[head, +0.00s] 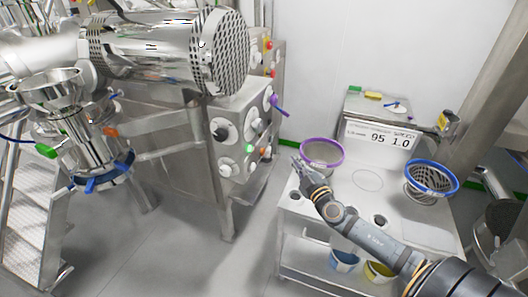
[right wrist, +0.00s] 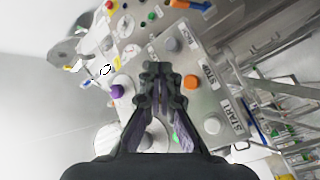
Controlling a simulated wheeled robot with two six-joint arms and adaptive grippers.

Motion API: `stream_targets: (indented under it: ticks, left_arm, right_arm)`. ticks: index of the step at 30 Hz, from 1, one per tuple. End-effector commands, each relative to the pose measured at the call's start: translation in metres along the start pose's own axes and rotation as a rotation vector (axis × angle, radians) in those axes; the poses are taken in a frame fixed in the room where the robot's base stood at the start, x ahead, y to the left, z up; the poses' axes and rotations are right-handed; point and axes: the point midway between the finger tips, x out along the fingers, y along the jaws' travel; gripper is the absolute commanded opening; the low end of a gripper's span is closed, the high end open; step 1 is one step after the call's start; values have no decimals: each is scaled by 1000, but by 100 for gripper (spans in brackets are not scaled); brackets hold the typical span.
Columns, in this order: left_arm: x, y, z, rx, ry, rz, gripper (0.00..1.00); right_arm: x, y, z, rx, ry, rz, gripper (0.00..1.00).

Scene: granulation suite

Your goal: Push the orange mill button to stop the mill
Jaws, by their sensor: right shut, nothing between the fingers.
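The orange mill button (head: 263,151) is on the side panel of the steel machine in the head view, beside a lit green button (head: 249,148). My left gripper is not in view.
A purple-rimmed sieve (head: 322,154) stands on the steel bench (head: 300,207) close behind my right gripper. A blue-rimmed sieve (head: 431,178) and a scale display (head: 382,137) are further right. A purple handle (head: 279,106) sticks out from the machine. Open floor lies between machine and bench.

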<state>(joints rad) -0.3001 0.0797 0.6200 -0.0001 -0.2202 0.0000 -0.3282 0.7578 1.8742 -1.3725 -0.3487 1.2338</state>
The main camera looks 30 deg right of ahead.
Motion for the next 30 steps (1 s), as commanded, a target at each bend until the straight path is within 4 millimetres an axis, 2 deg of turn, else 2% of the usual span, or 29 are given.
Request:
stream_targets:
  ticks: [3,9,15,30]
  left_arm:
    - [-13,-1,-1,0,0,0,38]
    - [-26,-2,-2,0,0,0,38]
    - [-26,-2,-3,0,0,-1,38]
    - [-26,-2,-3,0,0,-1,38]
  right_arm:
    - [13,-6,-14,13,2,4,0]
    - [34,-22,-29,8,2,1,0]
    - [48,-35,-36,4,2,-1,0]
    - [53,-40,-41,2,3,-3,0]
